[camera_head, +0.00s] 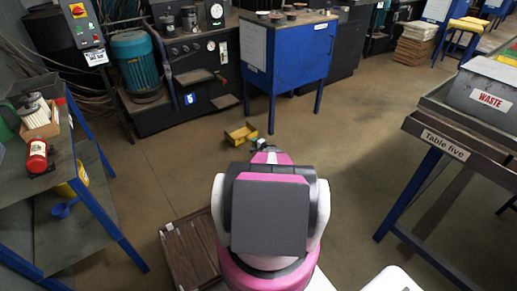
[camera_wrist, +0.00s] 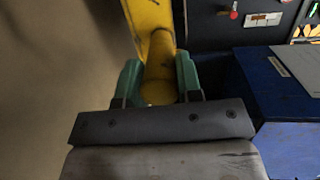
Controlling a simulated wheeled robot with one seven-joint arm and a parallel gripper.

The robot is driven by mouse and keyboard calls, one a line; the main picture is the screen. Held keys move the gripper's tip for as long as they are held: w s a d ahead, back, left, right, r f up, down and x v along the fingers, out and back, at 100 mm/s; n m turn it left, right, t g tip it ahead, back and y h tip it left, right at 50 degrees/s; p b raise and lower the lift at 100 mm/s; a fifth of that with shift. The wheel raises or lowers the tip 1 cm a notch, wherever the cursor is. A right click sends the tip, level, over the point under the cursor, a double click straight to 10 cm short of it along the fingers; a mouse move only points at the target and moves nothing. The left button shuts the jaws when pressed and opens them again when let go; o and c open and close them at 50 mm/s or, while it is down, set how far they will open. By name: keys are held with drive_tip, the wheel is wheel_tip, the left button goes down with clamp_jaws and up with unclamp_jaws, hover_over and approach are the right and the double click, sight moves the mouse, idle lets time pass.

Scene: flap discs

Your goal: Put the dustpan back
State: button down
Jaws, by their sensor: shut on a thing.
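The yellow dustpan (camera_head: 240,133) shows in the head view just beyond the end of my arm, in front of the blue cabinet. In the wrist view its yellow handle (camera_wrist: 158,88) lies between the two green fingers of my gripper (camera_wrist: 158,82), which is shut on it. The pan part runs up and out of the top of the wrist view. In the head view my arm hides most of my gripper (camera_head: 262,148).
A blue cabinet (camera_head: 288,55) and a dark machine with a teal motor (camera_head: 138,65) stand ahead. A slatted wooden pallet (camera_head: 190,255) lies on the floor. Floor between is clear.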

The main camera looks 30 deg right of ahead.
drive_tip(key=s+d+f, duration=0.1)
drive_tip(key=d+f, duration=0.1)
drive_tip(key=d, duration=0.1)
drive_tip(key=s+d+f, duration=0.2)
drive_tip(key=d, duration=0.2)
drive_tip(key=s+d+f, duration=0.1)
drive_tip(key=d+f, duration=0.2)
drive_tip(key=shift+s+d, duration=0.3)
drive_tip(key=shift+s, duration=0.1)
drive_tip(key=shift+f, duration=2.1)
drive_tip(key=c, duration=0.8)
unclamp_jaws()
